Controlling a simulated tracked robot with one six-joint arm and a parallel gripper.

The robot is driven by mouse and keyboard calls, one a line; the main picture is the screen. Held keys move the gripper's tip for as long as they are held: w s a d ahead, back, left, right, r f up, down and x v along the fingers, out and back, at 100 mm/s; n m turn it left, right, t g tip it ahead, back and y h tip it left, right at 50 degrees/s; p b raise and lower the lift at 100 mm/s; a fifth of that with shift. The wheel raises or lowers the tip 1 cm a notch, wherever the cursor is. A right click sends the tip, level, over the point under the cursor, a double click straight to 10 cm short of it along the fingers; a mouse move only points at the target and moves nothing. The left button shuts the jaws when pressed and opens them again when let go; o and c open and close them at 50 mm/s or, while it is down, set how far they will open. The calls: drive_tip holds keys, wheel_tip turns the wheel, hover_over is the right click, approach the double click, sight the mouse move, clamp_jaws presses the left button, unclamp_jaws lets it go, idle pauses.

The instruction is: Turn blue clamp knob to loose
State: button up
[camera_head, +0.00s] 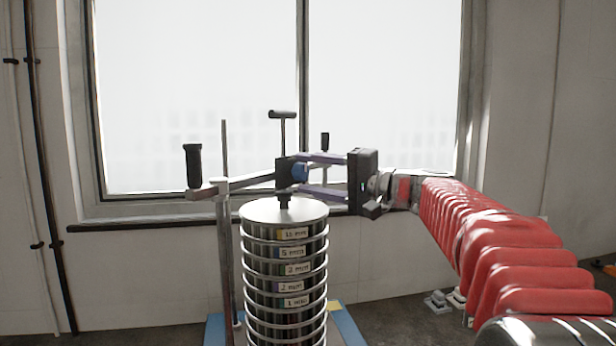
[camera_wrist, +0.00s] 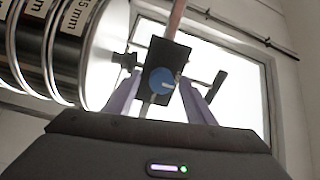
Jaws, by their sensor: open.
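The blue clamp knob (camera_head: 300,172) is a small round knob on the side of a black clamp block (camera_head: 284,170) above the sieve stack. In the wrist view the knob (camera_wrist: 162,81) faces the camera, with a pale mark on its face pointing to the right. My gripper (camera_head: 310,175) reaches in from the right, its two purple-grey fingers apart, one above and one below the knob. In the wrist view my gripper (camera_wrist: 160,98) has its fingers on either side of the knob, with visible gaps. I cannot tell whether the fingertips touch anything.
The sieve stack (camera_head: 285,270) stands under the clamp on a blue base (camera_head: 350,328). A T-handle (camera_head: 283,115) rises above the block. A crossbar with black grips (camera_head: 193,166) and an upright rod (camera_head: 225,250) stand at left. A window (camera_head: 200,90) is behind.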

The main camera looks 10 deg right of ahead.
drive_tip(key=v, duration=1.3)
drive_tip(key=shift+s+d, duration=0.25)
drive_tip(key=shift+f, duration=0.1)
drive_tip(key=s+f+m+g+h, duration=0.1)
drive_tip(key=s+f+g+h, duration=0.15)
drive_tip(key=f, duration=0.85)
drive_tip(key=s+f+m+g+h, duration=0.15)
drive_tip(key=f+h, duration=0.25)
drive_tip(key=f, duration=0.7)
drive_tip(key=s+a+f+n+g+h, duration=0.2)
drive_tip(key=s+a+f+n+h, duration=0.1)
drive_tip(key=s+f, duration=0.5)
drive_tip(key=s+a+f+n+g+h, duration=0.25)
drive_tip(key=s+f, duration=0.25)
drive_tip(key=s, duration=0.4)
drive_tip(key=s+a+n+t+h, duration=0.1)
drive_tip(key=s+a+n, duration=0.3)
drive_tip(key=s+a, duration=0.1)
drive_tip(key=shift+f, duration=0.2)
